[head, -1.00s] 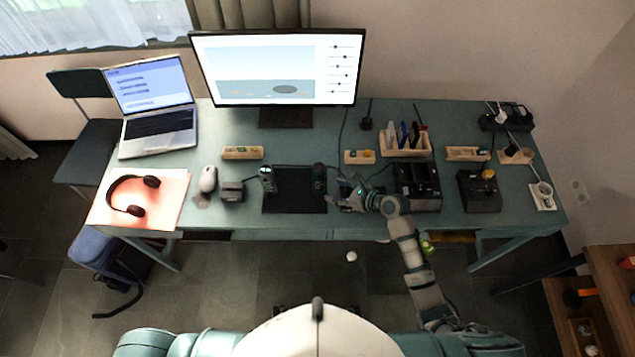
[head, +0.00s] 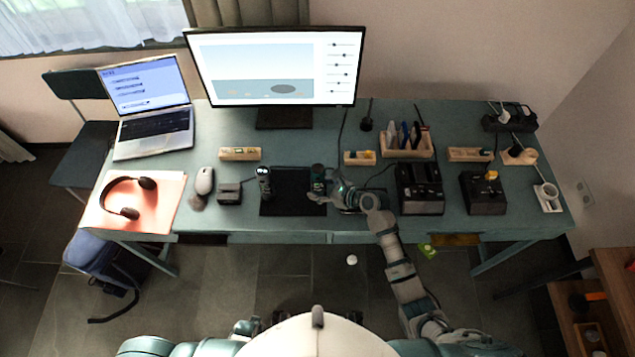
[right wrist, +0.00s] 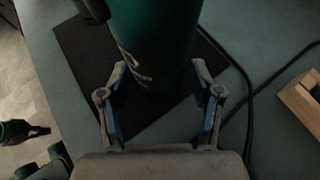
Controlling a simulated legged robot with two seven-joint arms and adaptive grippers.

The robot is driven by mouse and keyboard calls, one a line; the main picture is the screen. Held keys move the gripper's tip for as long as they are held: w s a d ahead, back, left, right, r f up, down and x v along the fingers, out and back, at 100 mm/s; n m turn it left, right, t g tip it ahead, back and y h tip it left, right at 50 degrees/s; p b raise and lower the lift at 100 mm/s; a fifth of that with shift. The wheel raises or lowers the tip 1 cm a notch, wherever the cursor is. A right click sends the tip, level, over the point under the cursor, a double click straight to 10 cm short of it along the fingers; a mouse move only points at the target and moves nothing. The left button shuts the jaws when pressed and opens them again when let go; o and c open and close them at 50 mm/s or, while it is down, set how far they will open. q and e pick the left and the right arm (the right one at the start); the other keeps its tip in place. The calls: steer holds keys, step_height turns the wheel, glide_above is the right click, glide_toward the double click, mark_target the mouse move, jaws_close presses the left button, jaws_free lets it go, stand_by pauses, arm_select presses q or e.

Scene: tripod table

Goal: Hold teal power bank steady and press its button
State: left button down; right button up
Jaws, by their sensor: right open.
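The power bank appears as a dark teal upright cylinder (head: 317,172) near the right edge of a black mat (head: 285,207). In the right wrist view the teal cylinder (right wrist: 155,35) stands large at the top, with a pale marking on its side. My right gripper (head: 324,189) is open beside it. In the right wrist view its two fingers (right wrist: 160,88) lie either side of the cylinder's lower part, with gaps visible; contact cannot be made out. The button cannot be made out. My left gripper is not in view.
Another upright cylinder (head: 264,182) stands at the mat's left side. A small dark box (head: 229,193) and a mouse (head: 204,181) are farther left. A black dock (head: 420,188) stands right of my gripper. A cable (right wrist: 262,85) runs right of the mat. Wooden trays line the back.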

steer(key=shift+d, duration=0.1)
steer(key=c, duration=0.7)
steer(key=shift+c, duration=0.2)
stand_by(0.8)
